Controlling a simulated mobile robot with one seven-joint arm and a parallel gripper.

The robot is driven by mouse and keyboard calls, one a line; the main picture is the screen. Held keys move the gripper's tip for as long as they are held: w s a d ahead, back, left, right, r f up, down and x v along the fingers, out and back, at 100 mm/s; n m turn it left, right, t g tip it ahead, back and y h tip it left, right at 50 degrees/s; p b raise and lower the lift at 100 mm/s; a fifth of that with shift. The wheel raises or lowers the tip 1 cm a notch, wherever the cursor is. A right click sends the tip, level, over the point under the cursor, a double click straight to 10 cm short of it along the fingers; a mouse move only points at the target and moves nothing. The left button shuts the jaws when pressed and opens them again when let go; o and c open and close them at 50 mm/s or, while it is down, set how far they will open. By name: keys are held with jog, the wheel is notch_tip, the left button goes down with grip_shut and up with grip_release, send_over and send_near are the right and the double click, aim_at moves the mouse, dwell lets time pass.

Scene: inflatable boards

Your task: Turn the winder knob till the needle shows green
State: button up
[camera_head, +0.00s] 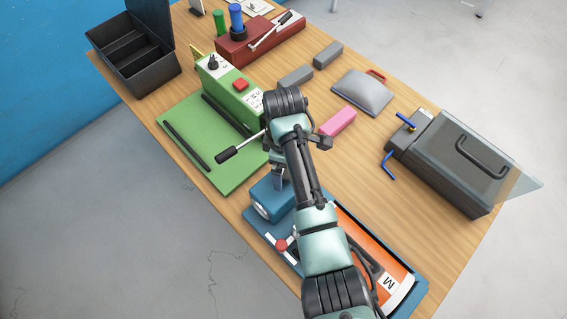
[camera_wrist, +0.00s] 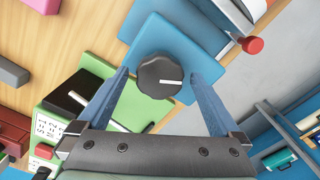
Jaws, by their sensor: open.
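The winder knob (camera_wrist: 160,76) is black and scalloped with a white pointer line, on top of a blue box (camera_wrist: 185,38). In the wrist view its line points right. In the head view the blue box (camera_head: 270,200) stands below my gripper, which hides the knob there. A pale round dial (camera_head: 262,210) shows on the box's front side; its needle and colours are too small to read. My gripper (camera_head: 278,180) is open above the box. In the wrist view its two blue fingers (camera_wrist: 158,77) lie either side of the knob, with gaps; contact is not seen.
A green machine (camera_head: 232,88) with a black-gripped lever (camera_head: 227,154) stands close by. A blue tray (camera_head: 415,296) holds an orange board marked M, beside a red ball knob (camera_head: 281,245). A pink block (camera_head: 338,122), grey cushion (camera_head: 362,92) and dark toolbox (camera_head: 455,165) lie right.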

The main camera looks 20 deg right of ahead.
jog(key=c, duration=1.3)
jog(key=shift+r+m+p, duration=0.1)
jog(key=shift+m+p, duration=0.2)
jog(key=shift+m, duration=0.1)
jog(key=shift+m+p, duration=0.5)
jog(key=shift+m, duration=0.5)
jog(key=m+p, duration=0.1)
jog(key=m, duration=0.3)
jog(key=shift+m+p, duration=0.3)
jog(key=shift+p, duration=0.1)
jog(key=m+p, duration=0.1)
jog(key=m, duration=0.3)
jog(key=shift+w, duration=0.1)
jog(key=shift+m, duration=1.6)
